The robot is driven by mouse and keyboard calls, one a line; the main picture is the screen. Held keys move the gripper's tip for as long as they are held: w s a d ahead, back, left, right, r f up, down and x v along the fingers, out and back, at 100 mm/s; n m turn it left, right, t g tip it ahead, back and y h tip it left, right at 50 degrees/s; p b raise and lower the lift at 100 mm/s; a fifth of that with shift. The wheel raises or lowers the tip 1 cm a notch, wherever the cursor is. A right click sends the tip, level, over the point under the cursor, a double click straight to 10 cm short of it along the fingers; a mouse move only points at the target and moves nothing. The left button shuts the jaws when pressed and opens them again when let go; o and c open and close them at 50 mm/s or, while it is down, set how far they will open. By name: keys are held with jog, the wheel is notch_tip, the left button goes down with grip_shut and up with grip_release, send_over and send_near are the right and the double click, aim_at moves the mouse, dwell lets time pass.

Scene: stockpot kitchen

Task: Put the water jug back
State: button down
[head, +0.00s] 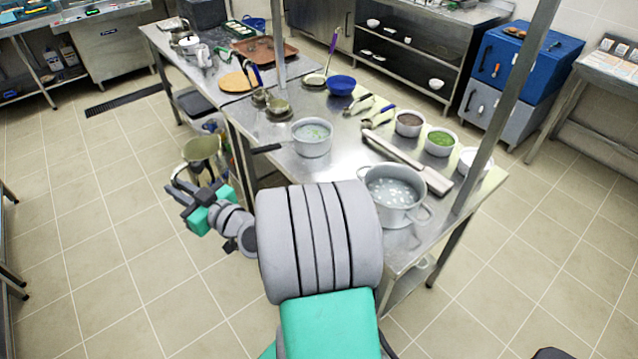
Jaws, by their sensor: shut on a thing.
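The water jug (203,152), a metal vessel with an olive-looking inside, is beside the left edge of the long steel table (284,160), above the floor. My gripper (182,187) is at the jug's near left side and is shut on it, seemingly at the handle. The jug stands roughly upright. The exact grip and the jug's underside are hidden by my gripper and wrist.
A large pot (392,203) with pale liquid and a smaller pan (312,142) stand on the table. Bowls, ladles and a blue bowl (341,84) take up more of the top. A steel post (505,105) rises at the right. The tiled floor at the left is clear.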

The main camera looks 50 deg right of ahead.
jog(key=s+d+f+m+g+h+b, duration=0.1)
jog(key=s+d+m+h+b, duration=0.15)
jog(key=s+d+h, duration=0.4)
jog(key=s+d+f+m+g+h+b, duration=0.1)
jog(key=s+d+m+h+b, duration=0.15)
jog(key=d, duration=0.75)
jog(key=s+d+m+g+h+b, duration=0.1)
jog(key=s+d+m+h+b, duration=0.15)
jog(key=s+d+h, duration=0.4)
jog(key=w+d+f+y, duration=0.1)
jog(key=w+d+f, duration=0.2)
jog(key=d+f, duration=0.1)
jog(key=w+d+f+p, duration=0.1)
jog(key=w+d+f, duration=0.2)
jog(key=d+f, duration=0.1)
jog(key=w+d+f+m+y, duration=0.1)
jog(key=w+d+f, duration=0.2)
jog(key=d+f, duration=0.1)
jog(key=shift+d+f+y+p, duration=0.1)
jog(key=shift+f+y+p, duration=0.25)
jog(key=shift+f, duration=0.15)
